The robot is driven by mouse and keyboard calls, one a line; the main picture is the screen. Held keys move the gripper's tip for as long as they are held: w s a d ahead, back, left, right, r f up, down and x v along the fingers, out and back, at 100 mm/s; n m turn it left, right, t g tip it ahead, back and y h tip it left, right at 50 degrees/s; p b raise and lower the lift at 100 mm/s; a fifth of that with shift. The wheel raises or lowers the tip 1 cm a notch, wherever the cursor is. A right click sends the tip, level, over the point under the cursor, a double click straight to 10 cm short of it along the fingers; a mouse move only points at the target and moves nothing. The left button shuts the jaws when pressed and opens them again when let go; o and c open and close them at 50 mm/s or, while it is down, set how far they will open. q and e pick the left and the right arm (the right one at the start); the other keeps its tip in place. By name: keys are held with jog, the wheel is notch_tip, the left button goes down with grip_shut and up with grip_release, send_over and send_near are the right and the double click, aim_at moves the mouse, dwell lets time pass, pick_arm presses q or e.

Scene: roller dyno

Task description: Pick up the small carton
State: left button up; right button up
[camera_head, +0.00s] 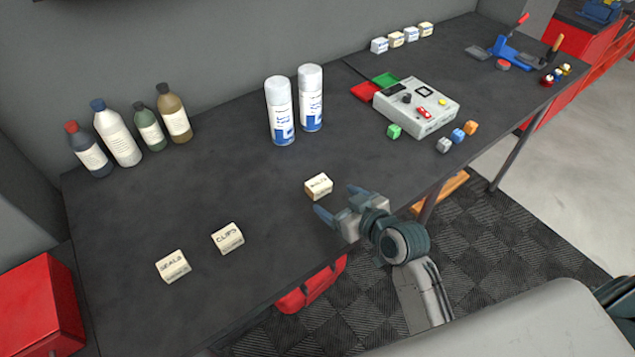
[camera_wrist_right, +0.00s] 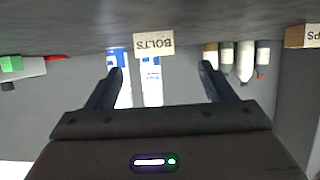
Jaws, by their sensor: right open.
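Small cream cartons stand on the dark bench. The one marked BOLTS (camera_head: 318,186) is near the front edge in the head view, and it shows upside down in the right wrist view (camera_wrist_right: 153,45). My right gripper (camera_head: 338,202) is open and empty, with its fingers pointing at the BOLTS carton from the front edge. In the wrist view the carton sits ahead, in the gap between the two fingertips, with no contact visible. A carton marked CLIPS (camera_head: 228,238) and one marked SEALS (camera_head: 173,266) stand farther left. My left gripper is not in view.
Two white spray cans (camera_head: 279,111) stand behind the BOLTS carton. Several bottles (camera_head: 118,133) line the back left. A grey control box (camera_head: 416,106) with small coloured blocks around it is to the right. The bench between the CLIPS and BOLTS cartons is clear.

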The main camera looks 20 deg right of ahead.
aim_at(324, 190)
jog(key=shift+w+a+f, duration=0.1)
jog(key=shift+w+a, duration=0.05)
jog(key=shift+w, duration=0.45)
jog(key=x, duration=0.1)
jog(key=p+x, duration=0.1)
jog(key=x, duration=0.1)
jog(key=p+x, duration=0.1)
jog(key=shift+w+d+f, duration=0.15)
jog(key=shift+d+f, duration=0.1)
jog(key=shift+d, duration=0.05)
jog(key=shift+w+a+f, duration=0.15)
jog(key=shift+w+f, duration=0.1)
jog(key=shift+w, duration=0.05)
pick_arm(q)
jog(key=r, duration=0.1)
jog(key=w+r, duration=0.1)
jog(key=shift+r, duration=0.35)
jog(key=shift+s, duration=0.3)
pick_arm(e)
jog(key=c, duration=1.1)
